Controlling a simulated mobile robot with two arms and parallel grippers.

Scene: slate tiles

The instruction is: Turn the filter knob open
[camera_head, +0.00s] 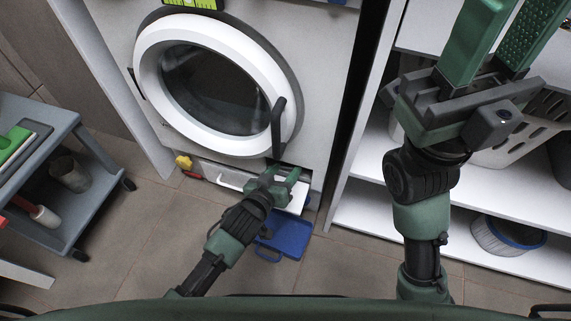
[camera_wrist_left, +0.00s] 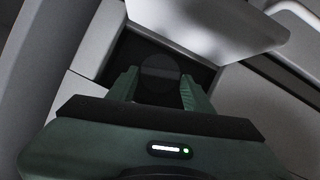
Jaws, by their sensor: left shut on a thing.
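The filter knob (camera_wrist_left: 160,72) is a dark round shape in a dark recess low on the front of the white washing machine (camera_head: 318,60). My left gripper (camera_wrist_left: 158,88) has one finger on each side of the knob and is shut on it. In the head view the left gripper (camera_head: 290,176) reaches into the opening at the machine's lower right and hides the knob. A white flap (camera_head: 298,200) hangs open there and also shows in the left wrist view (camera_wrist_left: 205,25). My right gripper (camera_head: 510,25) is raised at the upper right, open and empty.
A blue tray (camera_head: 286,238) lies on the floor below the opening. A grey cart (camera_head: 85,190) stands at the left. White shelves (camera_head: 375,205) with a basket (camera_head: 515,145) and a blue-rimmed round container (camera_head: 508,235) stand at the right. The round door (camera_head: 215,85) is closed.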

